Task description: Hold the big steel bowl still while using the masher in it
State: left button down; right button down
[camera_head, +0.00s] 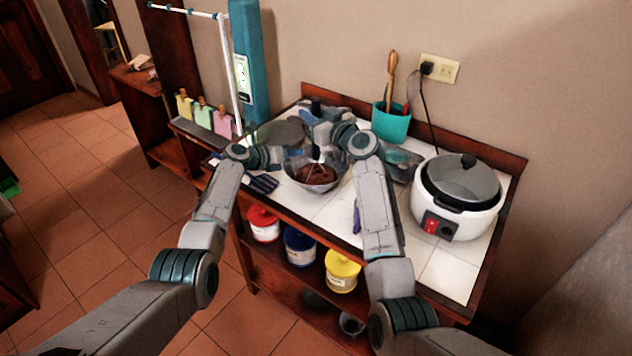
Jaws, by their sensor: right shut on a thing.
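The big steel bowl (325,187) stands on the white tiled top, with a dark brown mass (315,173) inside. My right gripper (317,128) is above the bowl, shut on what looks like the masher's dark upright handle. The lower part of the masher (315,153) shows below that gripper and reaches down into the bowl; its head is hard to make out. My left gripper (290,157) is lower, at the bowl's left rim. Its fingers are too small and blurred to tell whether they grip the rim.
A white cooker (461,226) stands at the right. A teal pot (390,124) with utensils is at the back, near a grey-teal dish (401,164). A dark slotted tool (263,184) lies left of the bowl. Tubs with red (263,217) and yellow (342,265) lids sit on the shelf below.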

jog(key=shift+f, duration=0.35)
jog(key=shift+r, duration=1.65)
jog(key=shift+r, duration=0.1)
notch_tip(320, 180, up, 9)
jog(key=shift+f, duration=0.2)
jog(key=shift+r, duration=0.1)
pick_arm(q)
jog(key=shift+f, duration=0.1)
pick_arm(e)
notch_tip(320, 180, up, 4)
jog(key=shift+f, duration=0.1)
dwell(0.4)
dwell(0.5)
